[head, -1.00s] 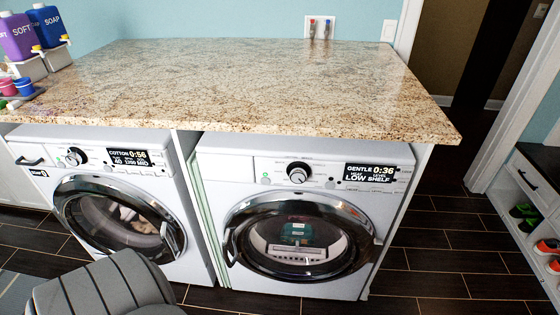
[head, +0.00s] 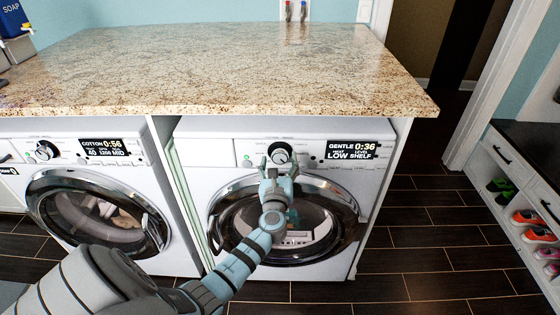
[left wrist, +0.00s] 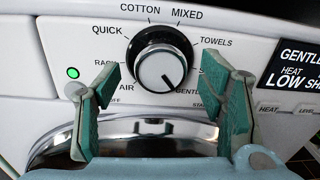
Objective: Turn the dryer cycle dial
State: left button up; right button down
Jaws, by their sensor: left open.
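The dryer cycle dial (head: 280,153) is a black and silver knob on the right machine's white panel. In the left wrist view the dial (left wrist: 160,66) has its dark pointer toward the lower right, near GENTLE. Labels for COTTON, MIXED, TOWELS, QUICK, RACK and AIR ring it. The dryer display (head: 352,149) reads GENTLE 0:36, LOW, SHELF. My left gripper (head: 277,170) is just in front of and below the dial. In the left wrist view its green-padded fingers (left wrist: 165,90) are spread apart, one to each side of the dial's lower part, with gaps between. My right gripper is not in view.
A granite counter (head: 220,75) overhangs the machines close above the panel. The washer (head: 95,195) stands at left with its own dial (head: 45,150). The dryer's round door (head: 335,215) is below my gripper. A shoe shelf (head: 520,190) stands at right, with open dark floor between.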

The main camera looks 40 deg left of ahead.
pick_arm(q)
jog(key=shift+x, duration=1.15)
jog(key=shift+r, duration=0.1)
jog(key=c, duration=1.2)
jog(key=shift+d, duration=0.1)
jog(key=shift+n+b, duration=0.35)
jog(key=shift+n, duration=0.05)
jog(key=shift+o, duration=0.2)
jog(key=n+b, duration=0.2)
jog(key=n, duration=0.2)
jog(key=shift+n+b, duration=0.9)
jog(key=shift+n, duration=0.7)
jog(key=shift+r, duration=0.1)
